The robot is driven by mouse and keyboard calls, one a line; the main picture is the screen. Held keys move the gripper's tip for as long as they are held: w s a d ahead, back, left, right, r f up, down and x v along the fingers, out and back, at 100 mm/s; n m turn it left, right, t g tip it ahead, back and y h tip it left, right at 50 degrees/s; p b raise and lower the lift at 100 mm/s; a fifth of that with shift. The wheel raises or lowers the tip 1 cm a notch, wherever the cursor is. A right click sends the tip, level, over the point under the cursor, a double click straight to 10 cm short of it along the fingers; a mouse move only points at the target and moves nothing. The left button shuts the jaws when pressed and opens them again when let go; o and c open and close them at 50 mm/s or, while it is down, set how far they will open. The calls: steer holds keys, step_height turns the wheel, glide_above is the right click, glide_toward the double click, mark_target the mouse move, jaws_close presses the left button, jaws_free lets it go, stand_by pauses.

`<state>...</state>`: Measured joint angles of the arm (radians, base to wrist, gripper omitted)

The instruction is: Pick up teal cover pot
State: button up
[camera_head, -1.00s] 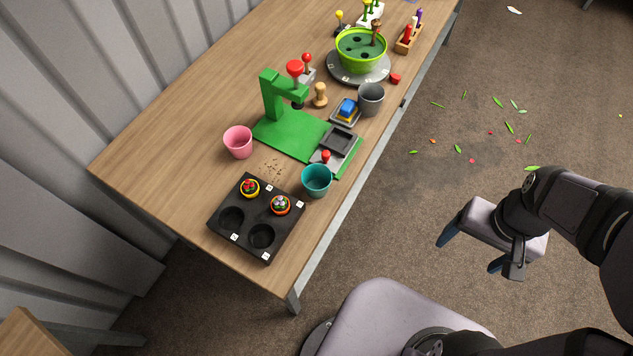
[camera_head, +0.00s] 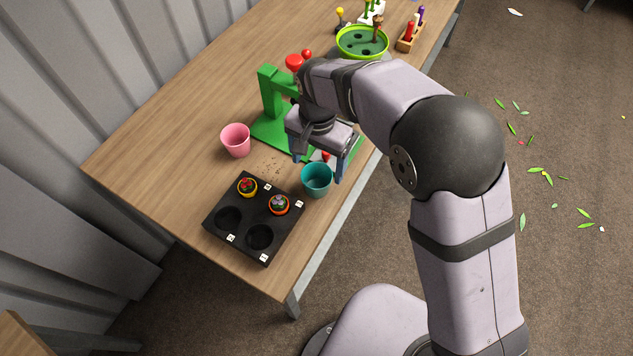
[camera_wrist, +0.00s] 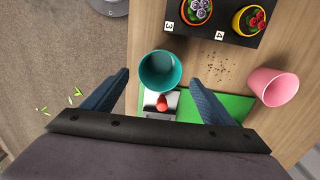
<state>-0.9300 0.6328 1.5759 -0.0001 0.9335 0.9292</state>
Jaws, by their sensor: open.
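The teal cover pot (camera_head: 316,181) stands upright and empty on the wooden table, near its right edge, beside the black tray. My gripper (camera_head: 318,176) is above the pot with its blue fingers pointing down, one at each side of it in the head view. In the wrist view the pot (camera_wrist: 160,70) shows its open mouth ahead of and between the two spread fingertips (camera_wrist: 166,88). The gripper is open and empty. I cannot tell exactly how far above the rim the fingertips are.
A black tray (camera_head: 237,241) holds two small flower pots in its numbered cups. A pink pot (camera_head: 236,140) stands to the left. A green press (camera_head: 266,131) with a red-knobbed part (camera_wrist: 161,103) is close to the teal pot. A green bowl (camera_head: 362,42) is farther back.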

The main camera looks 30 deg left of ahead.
mark_target(317, 187)
steer(key=shift+s+d+f+p, duration=0.15)
steer(key=shift+f+p, duration=0.55)
steer(key=shift+f, duration=0.8)
steer(key=shift+s+a+f+p, duration=0.15)
steer(key=shift+f+p, duration=0.5)
steer(key=shift+f, duration=1.5)
steer(key=c, duration=1.2)
step_height(317, 187, up, 10)
steer(key=b, duration=0.2)
